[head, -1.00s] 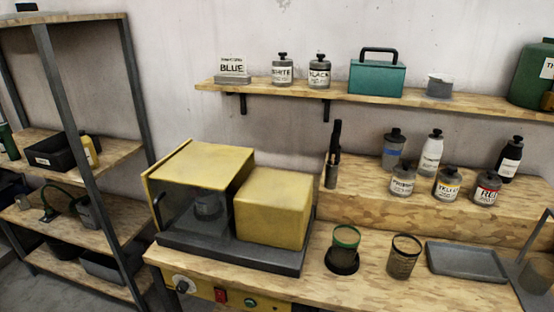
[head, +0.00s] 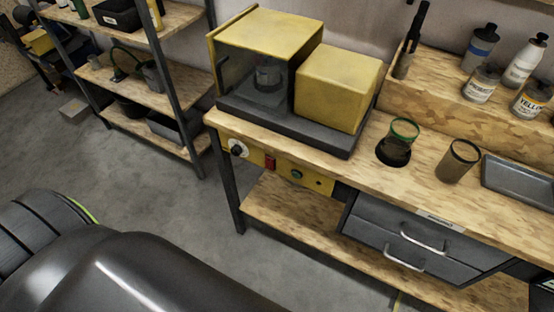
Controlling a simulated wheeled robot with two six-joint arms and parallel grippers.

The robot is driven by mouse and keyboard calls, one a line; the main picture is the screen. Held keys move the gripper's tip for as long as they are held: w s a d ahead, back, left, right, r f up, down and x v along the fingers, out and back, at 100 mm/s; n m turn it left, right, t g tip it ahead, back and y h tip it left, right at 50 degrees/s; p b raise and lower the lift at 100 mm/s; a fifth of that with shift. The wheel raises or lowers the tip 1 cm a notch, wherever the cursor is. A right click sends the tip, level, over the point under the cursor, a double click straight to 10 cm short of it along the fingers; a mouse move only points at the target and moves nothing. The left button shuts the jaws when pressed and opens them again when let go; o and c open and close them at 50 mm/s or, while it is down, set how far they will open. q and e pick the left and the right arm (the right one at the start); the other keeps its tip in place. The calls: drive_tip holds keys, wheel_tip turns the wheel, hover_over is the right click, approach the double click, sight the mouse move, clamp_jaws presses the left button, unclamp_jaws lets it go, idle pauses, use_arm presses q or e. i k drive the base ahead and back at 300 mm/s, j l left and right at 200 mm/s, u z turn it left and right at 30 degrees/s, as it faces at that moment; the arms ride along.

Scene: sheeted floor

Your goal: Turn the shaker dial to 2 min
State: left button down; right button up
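The shaker (head: 265,50) is a yellow two-box machine on a dark base at the left end of the wooden bench. Its left box has a clear front, and a grey can (head: 268,74) shows inside. Below it, a yellow control panel (head: 318,183) runs along the bench front. The dial (head: 238,149) is a dark knob on a pale round plate at the panel's left end; its setting is too small to read. A red switch (head: 270,162) and a green button (head: 297,174) sit to its right. Neither of my grippers is in view.
A green-rimmed cup (head: 403,131) and a brown cup (head: 459,160) stand on the bench beside a grey tray (head: 522,183). Drawers (head: 420,245) hang below. A shelf rack (head: 160,75) stands left. Grey floor (head: 150,190) before the bench is clear.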

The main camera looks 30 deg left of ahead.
sight(237, 150)
drive_tip(key=u, duration=1.25)
